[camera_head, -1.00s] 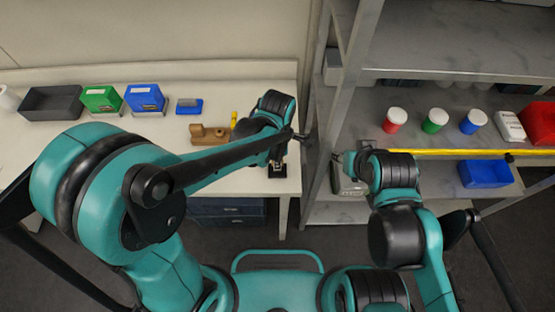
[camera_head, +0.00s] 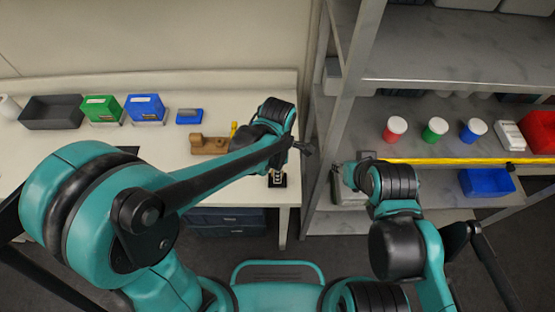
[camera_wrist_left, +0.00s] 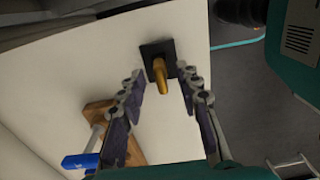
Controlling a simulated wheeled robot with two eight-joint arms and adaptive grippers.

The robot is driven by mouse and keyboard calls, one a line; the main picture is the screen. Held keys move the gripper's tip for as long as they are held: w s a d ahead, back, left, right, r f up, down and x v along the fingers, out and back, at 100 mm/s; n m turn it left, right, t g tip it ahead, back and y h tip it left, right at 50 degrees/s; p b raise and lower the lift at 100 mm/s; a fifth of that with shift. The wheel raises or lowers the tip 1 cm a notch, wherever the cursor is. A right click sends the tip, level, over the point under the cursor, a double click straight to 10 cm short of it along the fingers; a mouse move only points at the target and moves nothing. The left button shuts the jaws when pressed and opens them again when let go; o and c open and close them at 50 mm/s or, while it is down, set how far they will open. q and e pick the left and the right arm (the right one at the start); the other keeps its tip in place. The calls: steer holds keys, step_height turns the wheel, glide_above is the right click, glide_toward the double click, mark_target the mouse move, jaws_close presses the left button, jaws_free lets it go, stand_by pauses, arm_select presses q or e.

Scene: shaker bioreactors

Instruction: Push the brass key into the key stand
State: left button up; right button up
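The brass key (camera_wrist_left: 161,82) stands on the square black key stand (camera_wrist_left: 151,49) in the left wrist view. Its near end points toward the camera, and how deep it sits I cannot tell. My left gripper (camera_wrist_left: 163,72) is open, its two fingers apart on either side of the key with gaps to both. In the head view the black stand (camera_head: 279,183) is near the table's front right corner, below my left wrist, which partly hides the key. My right gripper (camera_head: 341,166) is beside the shelf; its fingers are too small to read.
Green (camera_head: 102,108) and blue (camera_head: 144,107) boxes and a grey bin (camera_head: 53,110) line the back. The shelf post (camera_head: 343,105) is close on the right.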

arm_select(q)
step_height(320, 180, up, 11)
stand_by(0.3)
steer(key=shift+a, duration=0.15)
